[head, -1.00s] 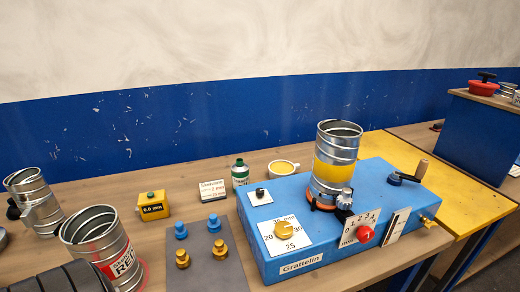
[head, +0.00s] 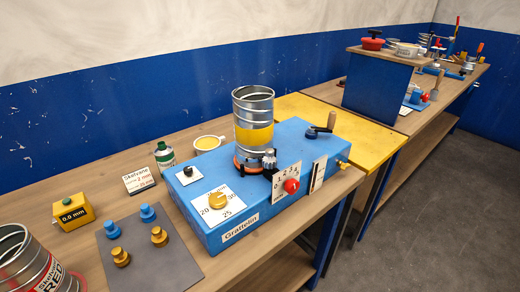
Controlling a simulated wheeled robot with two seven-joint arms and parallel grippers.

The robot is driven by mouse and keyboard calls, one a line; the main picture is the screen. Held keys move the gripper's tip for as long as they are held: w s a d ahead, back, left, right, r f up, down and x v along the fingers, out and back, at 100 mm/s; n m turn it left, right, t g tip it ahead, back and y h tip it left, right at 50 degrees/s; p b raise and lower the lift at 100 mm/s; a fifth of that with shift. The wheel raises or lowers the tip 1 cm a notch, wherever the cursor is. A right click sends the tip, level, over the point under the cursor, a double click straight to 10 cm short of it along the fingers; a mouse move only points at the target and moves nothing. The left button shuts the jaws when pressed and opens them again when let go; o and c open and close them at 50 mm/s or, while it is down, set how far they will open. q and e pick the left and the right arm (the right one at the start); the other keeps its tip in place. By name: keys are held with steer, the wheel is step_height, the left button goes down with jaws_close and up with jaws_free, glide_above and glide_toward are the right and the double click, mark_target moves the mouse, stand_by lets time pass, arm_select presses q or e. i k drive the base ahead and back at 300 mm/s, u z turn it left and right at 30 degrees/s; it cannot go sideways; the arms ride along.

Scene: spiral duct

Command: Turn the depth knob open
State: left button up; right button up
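The blue machine (head: 225,232), labelled Grattelin, stands on the wooden bench. A red knob (head: 291,186) sits on its front right, against a white scale marked 0 to 3. A yellow knob (head: 220,200) sits on a white plate with 20, 25 and 30 on it. A small black knob (head: 188,171) is on a white plate at the back left. No label in view reads "depth". A metal spiral duct with a yellow band (head: 253,136) stands upright on the machine, beside a grey knurled knob (head: 269,160). Neither of my grippers is in view.
A crank handle (head: 320,130) rises at the machine's right. A grey mat (head: 150,262) with blue and yellow fittings lies to the left, near a yellow 0.0 mm gauge (head: 72,212). A yellow table (head: 330,118) and a blue cabinet (head: 380,90) stand beyond. The floor at right is clear.

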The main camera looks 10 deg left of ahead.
mark_target(291, 186)
steer(key=u, duration=2.95)
steer(key=k, duration=2.2)
steer(key=z, duration=2.55)
